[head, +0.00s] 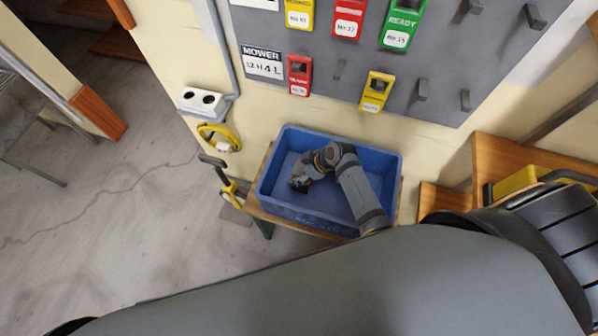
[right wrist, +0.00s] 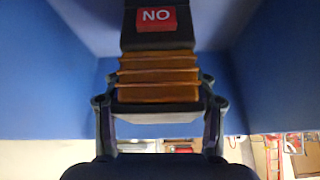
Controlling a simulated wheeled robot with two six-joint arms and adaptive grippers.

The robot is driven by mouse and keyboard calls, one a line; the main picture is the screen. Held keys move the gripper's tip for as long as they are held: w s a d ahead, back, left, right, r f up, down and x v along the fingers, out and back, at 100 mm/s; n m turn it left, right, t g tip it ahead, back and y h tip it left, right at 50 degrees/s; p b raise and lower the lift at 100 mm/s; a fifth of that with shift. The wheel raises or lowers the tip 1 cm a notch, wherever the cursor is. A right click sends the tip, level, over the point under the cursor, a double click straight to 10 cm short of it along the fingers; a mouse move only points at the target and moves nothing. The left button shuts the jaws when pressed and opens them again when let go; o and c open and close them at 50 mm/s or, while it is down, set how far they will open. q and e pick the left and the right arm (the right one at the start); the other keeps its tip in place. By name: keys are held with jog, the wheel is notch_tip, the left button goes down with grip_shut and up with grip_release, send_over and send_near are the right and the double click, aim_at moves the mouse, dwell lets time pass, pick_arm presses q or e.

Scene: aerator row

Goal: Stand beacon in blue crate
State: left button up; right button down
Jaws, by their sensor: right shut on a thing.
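The blue crate (head: 298,213) stands on a small wooden stand by the wall in the head view. My right arm reaches down into it, with the right gripper (head: 300,184) low in its left part. In the right wrist view the right gripper (right wrist: 158,108) is shut on the beacon (right wrist: 158,75), an orange ribbed body with a dark base bearing a red "NO" label. Blue crate walls (right wrist: 45,80) surround it. The base points away from the gripper; I cannot tell whether it touches the crate floor. In the head view the beacon is too small to make out surely. My left gripper is out of view.
A grey wall board (head: 335,75) with red, yellow and green tagged holders hangs behind the crate. Wooden shelving (head: 500,160) with a yellow case stands right. Open floor (head: 110,220) lies left.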

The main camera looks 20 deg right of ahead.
jog(key=shift+r, duration=0.1)
jog(key=shift+c, duration=2.1)
grip_release()
jog(key=p+v, duration=0.1)
jog(key=v, duration=1.1)
